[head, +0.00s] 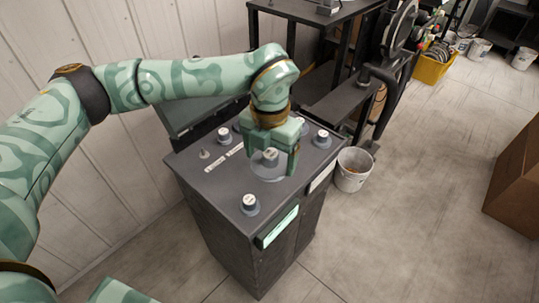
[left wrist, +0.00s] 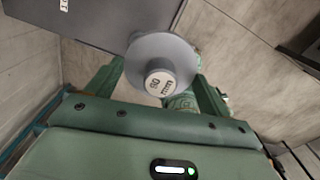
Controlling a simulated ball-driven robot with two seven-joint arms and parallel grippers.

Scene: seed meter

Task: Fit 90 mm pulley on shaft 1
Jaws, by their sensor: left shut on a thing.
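My left gripper (head: 270,164) points down over the top of a dark grey cabinet (head: 200,180). It is shut on a grey pulley (head: 268,178), a wide disc with a hub and white cap. In the left wrist view the pulley (left wrist: 155,52) sits between the fingers of the left gripper (left wrist: 163,80), and its cap carries a size in mm that looks like 90. The head view does not clearly show whether the pulley touches the cabinet top. A bare grey stub (head: 205,154) stands at the top's left side, near white label strips (head: 214,166). My right gripper is not in view.
Other white-capped grey pieces stand on the top: one at the front (head: 250,204), one at the back left (head: 224,134), one at the right (head: 322,139). A white bucket (head: 352,170) stands right of the cabinet. A dark bench machine (head: 345,100) is behind.

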